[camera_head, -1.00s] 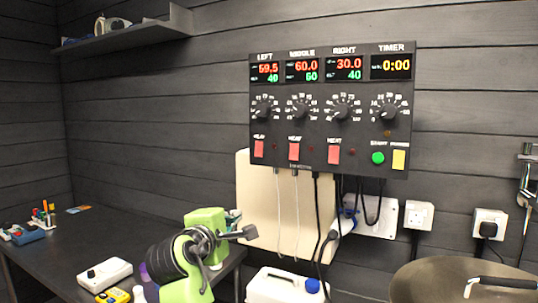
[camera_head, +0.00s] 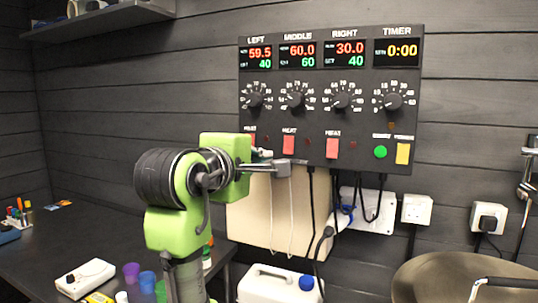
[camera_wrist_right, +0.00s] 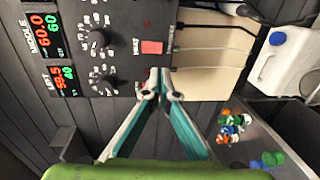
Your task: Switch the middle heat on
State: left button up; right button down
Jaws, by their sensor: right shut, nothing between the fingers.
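The control panel (camera_head: 330,95) hangs on the wall with LEFT, MIDDLE, RIGHT and TIMER columns. The middle heat switch (camera_head: 289,145) is a red rocker under the MIDDLE dial; it also shows in the right wrist view (camera_wrist_right: 152,47). The small lamp (camera_head: 307,143) beside it looks dark. My right gripper (camera_head: 303,162) is shut and empty, its tips just below the middle switch in the head view. In the right wrist view its closed tips (camera_wrist_right: 161,86) lie below the switch in the picture; contact is not visible. My left gripper is not in view.
The left heat switch (camera_head: 253,139) is partly hidden by my right arm. The right heat switch (camera_head: 332,148), green button (camera_head: 380,152) and yellow button (camera_head: 402,153) sit farther right. Cables hang below the panel. A white canister (camera_head: 270,286) and a large pot (camera_head: 450,272) stand below.

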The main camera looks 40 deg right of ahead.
aim_at(287, 152)
jog(key=p+x, duration=0.3)
jog(key=x, duration=0.8)
jog(key=shift+d, duration=0.2)
jog(key=shift+w+d+f, duration=0.1)
jog(key=shift+w+d, duration=0.2)
jog(key=shift+d, duration=0.2)
